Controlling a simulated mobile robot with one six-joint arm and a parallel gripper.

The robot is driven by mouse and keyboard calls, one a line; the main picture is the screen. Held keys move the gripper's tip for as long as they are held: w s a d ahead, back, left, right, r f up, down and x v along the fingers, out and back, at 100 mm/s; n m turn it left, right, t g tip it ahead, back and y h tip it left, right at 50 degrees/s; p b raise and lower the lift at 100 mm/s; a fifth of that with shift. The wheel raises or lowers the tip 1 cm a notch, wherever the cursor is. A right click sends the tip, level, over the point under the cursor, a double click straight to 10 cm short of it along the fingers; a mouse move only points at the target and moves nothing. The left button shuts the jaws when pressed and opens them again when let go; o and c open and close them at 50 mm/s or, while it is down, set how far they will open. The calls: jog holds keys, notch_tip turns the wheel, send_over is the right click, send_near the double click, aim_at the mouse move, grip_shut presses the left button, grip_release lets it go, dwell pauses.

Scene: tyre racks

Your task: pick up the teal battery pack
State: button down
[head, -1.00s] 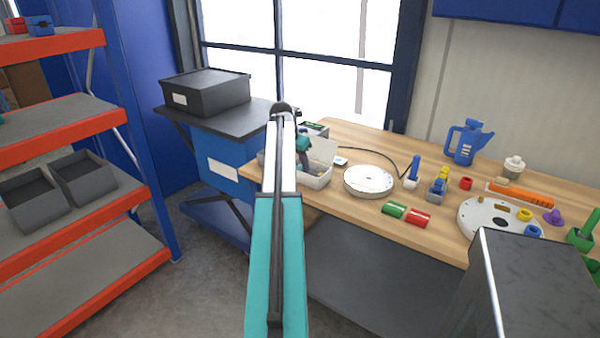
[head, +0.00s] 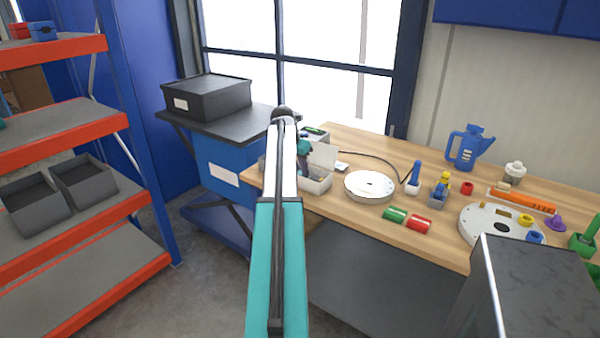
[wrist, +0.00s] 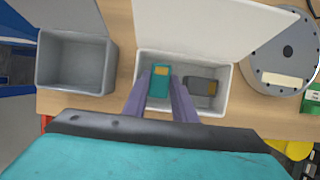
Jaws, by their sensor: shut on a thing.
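The teal battery pack (wrist: 159,82), with a yellow patch at one end, is between the two purple-grey fingers of my gripper (wrist: 160,92) in the wrist view. My gripper is shut on it. The pack shows within the opening of a white box (wrist: 225,98); whether it touches the box floor I cannot tell. A dark grey pack (wrist: 200,86) with a yellow-brown patch lies in the same box, right of the fingers. In the head view the white box (head: 318,184) stands open at the bench's left end, and my arm partly hides the gripper (head: 304,165).
A grey open bin (wrist: 75,62) stands left of the white box. The box's raised lid (wrist: 215,25) is at its far side. A round white disc (head: 369,186) lies to the right, with green (head: 395,214) and red (head: 419,223) cylinders nearby.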

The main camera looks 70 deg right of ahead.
aim_at(300, 172)
notch_tip(300, 172, up, 10)
jog(key=shift+f+b, duration=0.2)
jog(key=shift+b, duration=0.25)
dwell(0.6)
